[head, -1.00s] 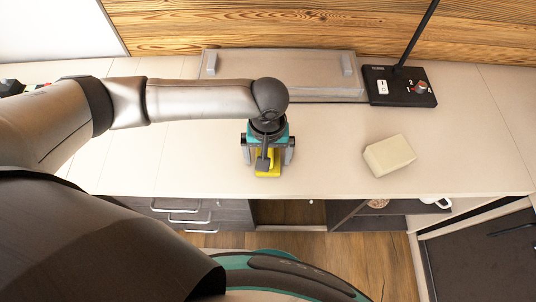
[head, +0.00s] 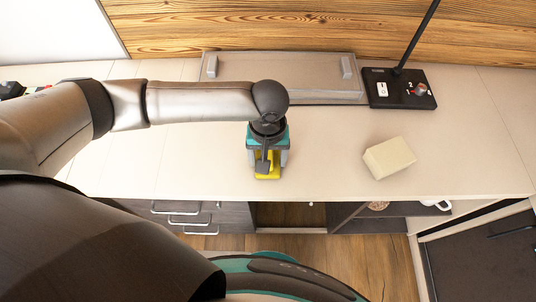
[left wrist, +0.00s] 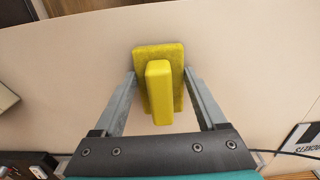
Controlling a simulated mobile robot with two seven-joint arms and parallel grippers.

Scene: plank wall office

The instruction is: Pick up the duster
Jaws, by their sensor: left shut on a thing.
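The duster (head: 273,176) is a small yellow block with a raised yellow handle. It lies near the front edge of the pale desk, partly hidden under my left gripper (head: 267,162). In the left wrist view the duster (left wrist: 159,92) lies between the two grey fingers of my left gripper (left wrist: 160,74), which are shut on its sides. The duster appears to be still on the desk top. My right gripper is not in view.
A pale cream block (head: 389,157) sits on the desk to the right. A grey tray-like panel (head: 280,75) and a black lamp base (head: 399,88) stand along the plank wall. Drawers (head: 180,212) are below the front edge. The desk around the duster is clear.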

